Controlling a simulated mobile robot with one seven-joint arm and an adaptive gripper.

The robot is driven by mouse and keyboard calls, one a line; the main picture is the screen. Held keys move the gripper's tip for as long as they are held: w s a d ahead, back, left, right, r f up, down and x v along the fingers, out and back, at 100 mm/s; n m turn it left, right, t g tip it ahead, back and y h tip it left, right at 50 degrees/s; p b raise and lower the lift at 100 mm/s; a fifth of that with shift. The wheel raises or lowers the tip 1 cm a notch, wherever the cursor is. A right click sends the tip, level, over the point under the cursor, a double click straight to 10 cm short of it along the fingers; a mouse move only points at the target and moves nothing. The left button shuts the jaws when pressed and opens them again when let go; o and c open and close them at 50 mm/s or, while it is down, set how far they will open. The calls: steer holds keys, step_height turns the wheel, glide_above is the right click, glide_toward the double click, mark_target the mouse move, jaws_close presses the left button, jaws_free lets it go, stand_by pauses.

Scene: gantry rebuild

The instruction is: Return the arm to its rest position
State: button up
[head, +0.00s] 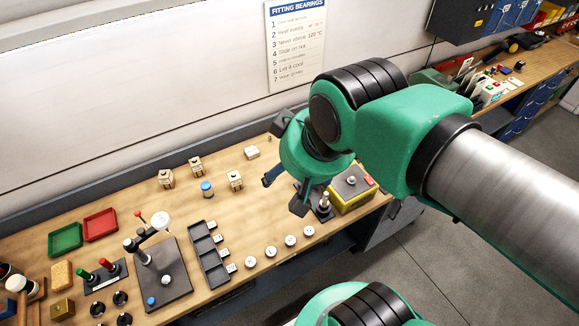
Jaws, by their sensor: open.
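My green and black arm reaches in from the right of the head view and bends down over the right part of the workbench (130,230). My gripper (287,192) points down above the bench, its two dark fingers spread apart with nothing seen between them. It hangs left of a yellow box (352,196) with a red patch and a dark stand with a light post (325,203). The arm's wrist hides part of the bench behind it. Whether the fingertips touch anything cannot be told.
Small beige blocks, a blue-capped jar (207,189) and several white discs stand near the gripper. A dark compartment tray (209,258), a dark stand with a round dial (160,222), and red (100,224) and green (65,239) trays lie left. A wall sign (296,45) hangs behind.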

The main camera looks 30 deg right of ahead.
step_height(320, 180, down, 16)
steer(key=b, duration=1.5)
steer(key=shift+r+b, duration=0.2)
steer(key=shift+b, duration=0.15)
steer(key=shift+o, duration=0.3)
steer(key=shift+w+r, duration=0.1)
